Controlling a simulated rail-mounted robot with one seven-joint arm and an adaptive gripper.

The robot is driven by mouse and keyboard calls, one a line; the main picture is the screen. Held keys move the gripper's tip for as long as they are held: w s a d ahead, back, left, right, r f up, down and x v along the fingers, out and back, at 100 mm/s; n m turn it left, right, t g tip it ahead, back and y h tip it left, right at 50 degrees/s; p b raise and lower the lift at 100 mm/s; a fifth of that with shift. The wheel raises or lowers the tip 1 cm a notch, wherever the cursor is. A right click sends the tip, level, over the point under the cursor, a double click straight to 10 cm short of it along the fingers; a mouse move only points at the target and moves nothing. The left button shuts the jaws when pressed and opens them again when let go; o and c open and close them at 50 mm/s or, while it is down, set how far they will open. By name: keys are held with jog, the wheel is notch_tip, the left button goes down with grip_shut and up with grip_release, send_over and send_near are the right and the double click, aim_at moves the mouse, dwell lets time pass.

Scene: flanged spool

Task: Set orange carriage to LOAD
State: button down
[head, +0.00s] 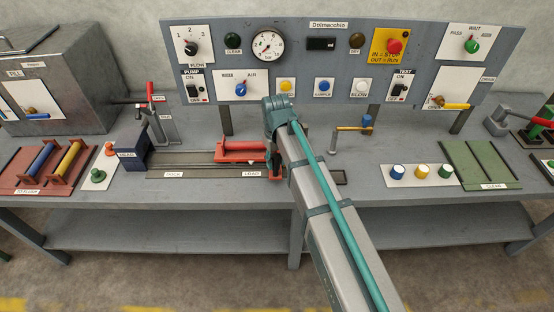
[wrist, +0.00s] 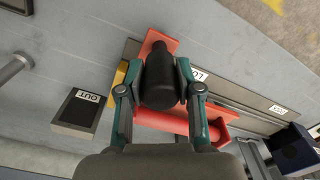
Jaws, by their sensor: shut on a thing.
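The orange carriage (head: 238,147) sits on the dark rail track (head: 200,157), at the end by the LOAD label (head: 251,174). My gripper (head: 275,172) is at the carriage's right end, partly hidden by my own arm in the head view. In the wrist view, my gripper (wrist: 160,88) is shut on the black handle (wrist: 162,70) of the carriage. The carriage's orange body (wrist: 175,122) shows behind and between the fingers. The LOAD label (wrist: 198,75) is partly covered by a finger. The DOCK label (head: 173,174) is farther left along the track.
A dark blue block (head: 131,154) stands at the track's left end. A box with an OUT label (wrist: 77,112) lies beyond the other end. A lever with a yellow handle (head: 352,128) stands right of my arm. The panel (head: 340,90) rises behind the track.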

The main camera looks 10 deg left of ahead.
jog(key=shift+d, duration=0.15)
jog(key=c, duration=0.8)
grip_release()
jog(key=shift+w+d, duration=0.1)
jog(key=shift+d, duration=0.05)
jog(key=shift+o, duration=0.2)
jog(key=shift+r, duration=0.1)
jog(key=shift+r, duration=0.3)
notch_tip(320, 180, up, 11)
jog(key=shift+r, duration=0.15)
